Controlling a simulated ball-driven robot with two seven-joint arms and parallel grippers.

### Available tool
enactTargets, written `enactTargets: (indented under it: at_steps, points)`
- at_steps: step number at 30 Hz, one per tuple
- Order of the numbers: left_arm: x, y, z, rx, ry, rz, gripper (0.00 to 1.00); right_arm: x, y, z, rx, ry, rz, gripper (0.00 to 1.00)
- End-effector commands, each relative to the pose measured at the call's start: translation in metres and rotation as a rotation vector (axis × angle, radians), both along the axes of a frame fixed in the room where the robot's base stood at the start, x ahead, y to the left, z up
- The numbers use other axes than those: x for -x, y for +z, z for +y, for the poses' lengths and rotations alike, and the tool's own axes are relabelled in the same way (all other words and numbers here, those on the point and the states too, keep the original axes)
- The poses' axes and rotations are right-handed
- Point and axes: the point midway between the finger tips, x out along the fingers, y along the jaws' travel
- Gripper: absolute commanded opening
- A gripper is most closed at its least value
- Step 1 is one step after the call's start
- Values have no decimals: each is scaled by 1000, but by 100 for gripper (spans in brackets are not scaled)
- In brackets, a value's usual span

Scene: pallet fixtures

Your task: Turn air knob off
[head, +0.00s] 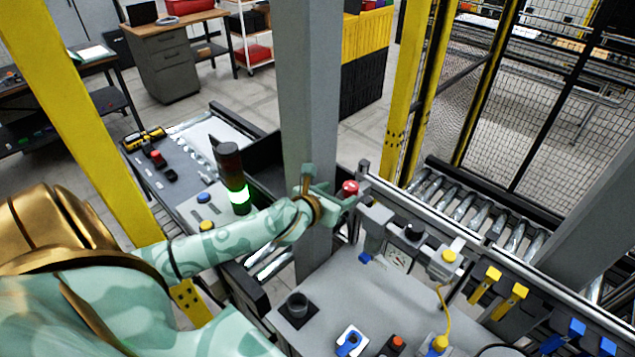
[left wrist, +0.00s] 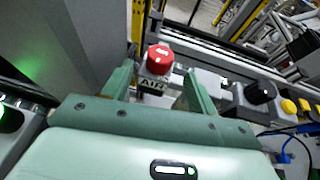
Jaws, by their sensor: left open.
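The air knob (head: 349,187) is a red round knob on a grey unit at the end of the rail behind the workbench. In the left wrist view the red knob (left wrist: 160,58) sits on a block marked "AIR". My left gripper (head: 335,197) is open beside the knob in the head view. In the left wrist view my left gripper's two green fingers (left wrist: 158,85) stand on either side of the knob and its block, with visible gaps. I cannot tell whether a finger touches it. My right gripper is not in view.
A grey post (head: 305,100) rises just behind my left gripper. A black knob (head: 414,231) and a yellow button (head: 449,256) sit right of the air knob. A stack light (head: 232,175) glows green at left. The grey bench top (head: 390,300) holds several coloured controls.

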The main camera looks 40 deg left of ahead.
Motion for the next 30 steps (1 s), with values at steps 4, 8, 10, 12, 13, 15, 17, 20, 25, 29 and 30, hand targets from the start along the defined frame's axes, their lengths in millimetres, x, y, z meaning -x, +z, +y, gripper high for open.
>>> enactTargets:
  at_steps: [4, 8, 10, 12, 13, 15, 17, 20, 25, 29, 30]
  points:
    - [39, 12, -2, -1, -4, 4, 59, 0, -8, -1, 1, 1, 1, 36]
    - [63, 23, -3, -1, -4, 4, 59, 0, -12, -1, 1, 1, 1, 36]
    - [73, 28, -3, -1, -2, 4, 59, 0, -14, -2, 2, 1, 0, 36]
    - [79, 31, -4, 0, -1, 3, 59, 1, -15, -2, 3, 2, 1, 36]
    - [81, 32, -4, 0, -1, 2, 59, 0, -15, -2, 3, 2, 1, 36]
    - [84, 34, -3, 0, 0, 3, 59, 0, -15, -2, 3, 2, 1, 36]
    - [85, 35, -4, 0, 0, 2, 59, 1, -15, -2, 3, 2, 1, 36]
    - [85, 35, -4, 1, 0, 1, 59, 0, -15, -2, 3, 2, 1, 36]
    - [85, 33, -4, 1, 0, 2, 59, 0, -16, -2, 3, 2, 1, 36]
    - [90, 8, -13, 73, 34, 10, 59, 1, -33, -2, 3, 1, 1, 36]
    - [91, -3, -17, 111, 59, 7, 59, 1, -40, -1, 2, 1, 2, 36]
